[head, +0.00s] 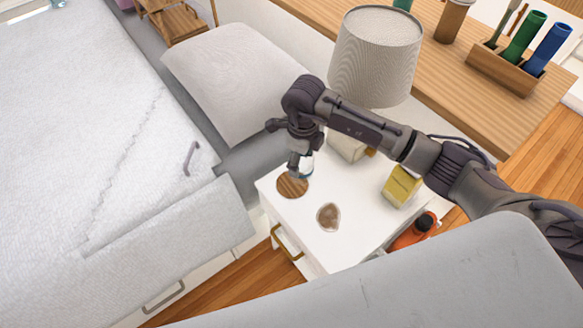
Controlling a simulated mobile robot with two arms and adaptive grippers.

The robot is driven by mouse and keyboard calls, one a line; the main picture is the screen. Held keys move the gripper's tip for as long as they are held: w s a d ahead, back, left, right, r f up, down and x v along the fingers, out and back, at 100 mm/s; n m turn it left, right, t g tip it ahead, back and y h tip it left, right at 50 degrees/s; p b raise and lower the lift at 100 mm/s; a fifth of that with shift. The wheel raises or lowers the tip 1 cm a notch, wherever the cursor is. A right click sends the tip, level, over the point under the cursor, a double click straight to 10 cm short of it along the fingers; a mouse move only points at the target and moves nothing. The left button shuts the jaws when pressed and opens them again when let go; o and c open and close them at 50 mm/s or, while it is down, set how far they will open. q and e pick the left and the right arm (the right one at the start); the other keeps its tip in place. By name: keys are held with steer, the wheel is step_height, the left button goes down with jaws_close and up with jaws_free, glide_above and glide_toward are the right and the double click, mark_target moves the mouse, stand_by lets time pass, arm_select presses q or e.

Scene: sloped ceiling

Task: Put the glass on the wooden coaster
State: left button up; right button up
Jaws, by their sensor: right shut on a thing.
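The round wooden coaster (291,189) lies near the left corner of the white nightstand (358,240). My right gripper (298,170) points down at the coaster's far edge and is shut on the glass. Only a small pale, bluish part of the glass (308,166) shows beside the fingers; the rest is hidden behind the gripper. I cannot tell whether the glass touches the coaster or is held just above it. My left gripper is out of view.
A lamp (377,55) stands behind my right arm. The bed (90,140) is at left. The nightstand is clear between coaster and dish.

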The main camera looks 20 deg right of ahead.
steer(key=shift+w+a+f, duration=0.4)
steer(key=shift+w+a, duration=0.1)
steer(key=shift+a, duration=0.15)
steer(key=shift+w+a+f, duration=0.15)
steer(key=shift+a+f, duration=0.05)
steer(key=shift+a, duration=0.05)
steer(key=shift+w+a+f, duration=0.1)
steer(key=shift+f, duration=0.4)
step_height(320, 180, down, 3)
steer(key=shift+f, duration=0.1)
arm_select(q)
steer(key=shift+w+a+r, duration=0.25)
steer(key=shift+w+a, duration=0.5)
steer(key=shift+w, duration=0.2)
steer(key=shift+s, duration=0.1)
